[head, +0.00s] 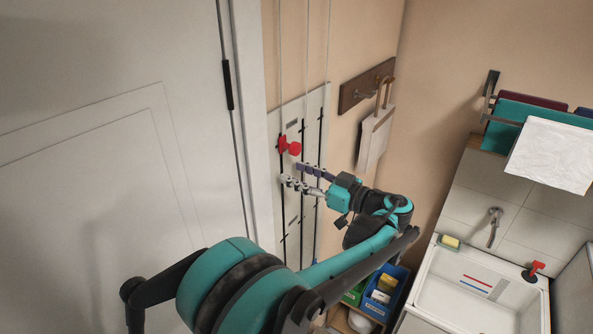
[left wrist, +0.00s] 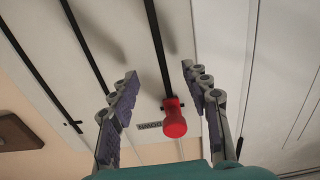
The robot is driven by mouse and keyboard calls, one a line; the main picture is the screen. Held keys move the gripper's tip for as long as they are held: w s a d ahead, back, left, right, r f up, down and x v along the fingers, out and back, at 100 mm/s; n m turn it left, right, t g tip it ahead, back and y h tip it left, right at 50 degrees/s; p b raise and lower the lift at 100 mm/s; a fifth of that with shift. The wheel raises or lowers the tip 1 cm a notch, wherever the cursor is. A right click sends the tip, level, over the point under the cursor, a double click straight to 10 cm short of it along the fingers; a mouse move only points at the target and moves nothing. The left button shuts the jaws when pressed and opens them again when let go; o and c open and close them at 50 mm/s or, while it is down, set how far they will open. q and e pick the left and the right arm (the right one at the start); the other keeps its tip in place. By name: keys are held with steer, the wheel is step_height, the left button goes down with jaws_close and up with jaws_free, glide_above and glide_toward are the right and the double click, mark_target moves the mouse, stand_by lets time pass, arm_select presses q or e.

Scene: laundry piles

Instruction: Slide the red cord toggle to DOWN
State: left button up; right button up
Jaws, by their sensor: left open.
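The red cord toggle (head: 290,146) is a round red knob on a slotted white wall panel (head: 272,124), near the upper part of the left slot. My left gripper (head: 292,173) is open and empty, with its fingertips pointing at the panel just below the toggle in the head view. In the left wrist view the red toggle (left wrist: 174,121) appears between the two open fingers (left wrist: 158,70), apart from both. A small label (left wrist: 149,125) with inverted lettering sits beside the toggle. My right gripper is not in view.
Thin cords run up the wall above the panel. A white door (head: 120,130) stands to the left. A dark hook board (head: 366,86) with a hanging board is to the right. Farther right are a sink (head: 420,290) and a towel rack. Blue and green bins (head: 396,273) are below.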

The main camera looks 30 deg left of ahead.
arm_select(q)
steer(key=shift+a, duration=0.35)
steer(key=shift+s+r, duration=0.15)
steer(key=shift+s, duration=0.15)
steer(key=shift+w, duration=0.2)
jaws_close()
steer(key=shift+s, duration=0.1)
jaws_free()
steer(key=d, duration=1.2)
steer(key=shift+s, duration=0.4)
